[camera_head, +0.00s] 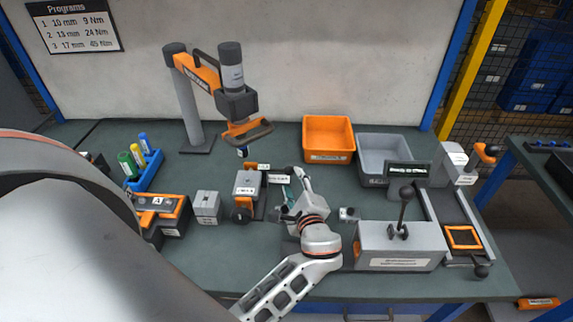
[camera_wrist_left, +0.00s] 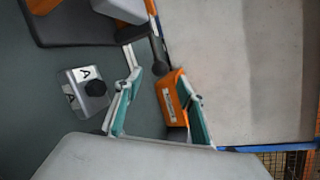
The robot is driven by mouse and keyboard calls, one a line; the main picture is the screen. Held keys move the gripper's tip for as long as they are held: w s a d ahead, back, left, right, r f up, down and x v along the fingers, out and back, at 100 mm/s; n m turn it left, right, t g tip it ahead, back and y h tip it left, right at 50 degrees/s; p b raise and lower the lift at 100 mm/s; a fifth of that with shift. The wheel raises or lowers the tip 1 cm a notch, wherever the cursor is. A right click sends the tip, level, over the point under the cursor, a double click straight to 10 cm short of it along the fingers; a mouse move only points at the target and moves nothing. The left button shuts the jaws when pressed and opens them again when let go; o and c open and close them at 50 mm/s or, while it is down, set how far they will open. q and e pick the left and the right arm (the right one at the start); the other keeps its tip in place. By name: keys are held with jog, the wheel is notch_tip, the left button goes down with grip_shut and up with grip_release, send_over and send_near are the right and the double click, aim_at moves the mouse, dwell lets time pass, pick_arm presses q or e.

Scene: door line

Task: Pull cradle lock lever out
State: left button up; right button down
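My left gripper (camera_head: 294,182) is open just right of the cradle (camera_head: 248,183), a grey and orange fixture on a dark base. In the left wrist view, the gripper's teal-padded fingers (camera_wrist_left: 160,82) are spread apart. In the head view the gripper hides most of this lever. My right gripper is not in view.
A grey block with a black knob (camera_wrist_left: 88,90) stands close to the fingers. The orange bin (camera_head: 328,158) and grey bin (camera_head: 410,147) stand behind. A grey box with a black-ball lever (camera_head: 400,250) is to the right. An orange-handled tool arm (camera_head: 240,105) hangs above the back left.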

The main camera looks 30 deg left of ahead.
aim_at(290, 174)
pick_arm(q)
jog(key=p+x, duration=0.1)
jog(key=x, duration=0.6)
jog(key=shift+w+a, duration=0.15)
jog(key=shift+a, duration=0.05)
jog(key=shift+c, duration=0.5)
grip_shut()
